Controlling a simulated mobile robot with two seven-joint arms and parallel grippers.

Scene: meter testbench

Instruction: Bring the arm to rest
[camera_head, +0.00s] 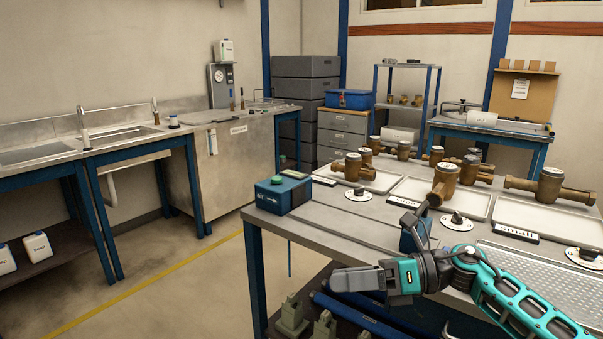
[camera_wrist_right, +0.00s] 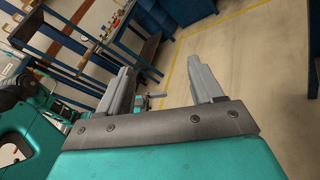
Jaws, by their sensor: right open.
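My right arm (camera_head: 520,300) is teal and black and comes in from the lower right in the head view. Its gripper (camera_head: 345,280) points left, in front of the near edge of the workbench. In the right wrist view the two grey fingers of this gripper (camera_wrist_right: 163,85) stand wide apart with nothing between them. Floor and bench legs show beyond them. My left gripper is in neither view.
The metal workbench (camera_head: 325,228) carries brass meters (camera_head: 445,180) on white trays, round dials and a teal box (camera_head: 283,193). Blue pipes (camera_head: 360,315) lie on its lower shelf. Sinks (camera_head: 125,134) line the left wall. The floor (camera_head: 180,290) between is clear.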

